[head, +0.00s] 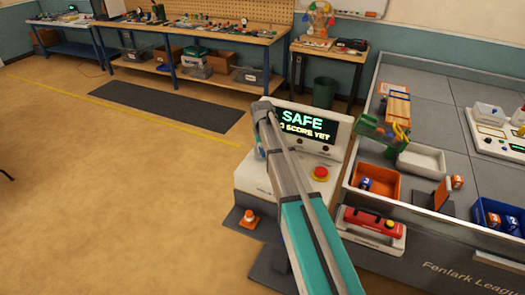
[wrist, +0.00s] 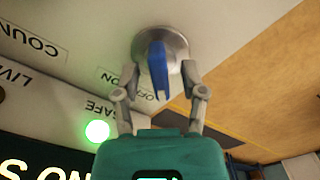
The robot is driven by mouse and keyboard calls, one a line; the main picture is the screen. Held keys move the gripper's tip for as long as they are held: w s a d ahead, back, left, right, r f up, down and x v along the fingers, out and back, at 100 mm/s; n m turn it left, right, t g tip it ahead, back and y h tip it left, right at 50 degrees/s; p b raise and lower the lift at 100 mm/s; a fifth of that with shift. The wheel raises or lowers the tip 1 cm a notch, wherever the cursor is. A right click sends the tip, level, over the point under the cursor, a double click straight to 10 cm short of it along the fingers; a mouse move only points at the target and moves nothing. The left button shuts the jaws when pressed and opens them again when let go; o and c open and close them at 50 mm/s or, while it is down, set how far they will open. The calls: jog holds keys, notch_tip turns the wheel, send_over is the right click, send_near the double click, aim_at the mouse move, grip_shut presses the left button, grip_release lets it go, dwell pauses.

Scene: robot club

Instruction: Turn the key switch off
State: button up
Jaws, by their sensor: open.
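In the wrist view the key switch is a round metal disc (wrist: 176,42) with a blue key (wrist: 157,68) standing out of it, on the pale panel of a console. My gripper (wrist: 160,70) is open, with one grey finger on each side of the key. Whether either finger touches the key I cannot tell. Small labels, seen upside down and partly covered by a finger, lie beside the switch. A green lamp (wrist: 97,131) is lit near the "SAFE" label. In the head view the console (head: 335,150) shows, but my arm hides the key switch and gripper.
The console's screen (head: 305,126) reads "SAFE" in green. A red button (head: 320,173) is right of my arm. A grey table (head: 430,90) with an orange bin (head: 376,190) stands to the right.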

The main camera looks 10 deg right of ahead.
aim_at(262, 149)
jog(key=m, duration=1.2)
jog(key=shift+m, duration=0.4)
jog(key=m, duration=0.4)
jog(key=shift+m, duration=0.3)
notch_tip(262, 149, up, 14)
jog(key=p, duration=1.4)
jog(key=s+f+n+b, duration=0.4)
jog(key=s+n, duration=0.1)
jog(key=s, duration=0.5)
jog(key=s+f+n+b, duration=0.4)
jog(key=s+n, duration=0.2)
jog(key=s, duration=0.4)
jog(key=s+f+n+b, duration=0.4)
jog(key=s+n, duration=0.1)
jog(key=s, duration=0.6)
jog(key=shift+d+f+b, duration=0.35)
jog(key=shift+d, duration=0.1)
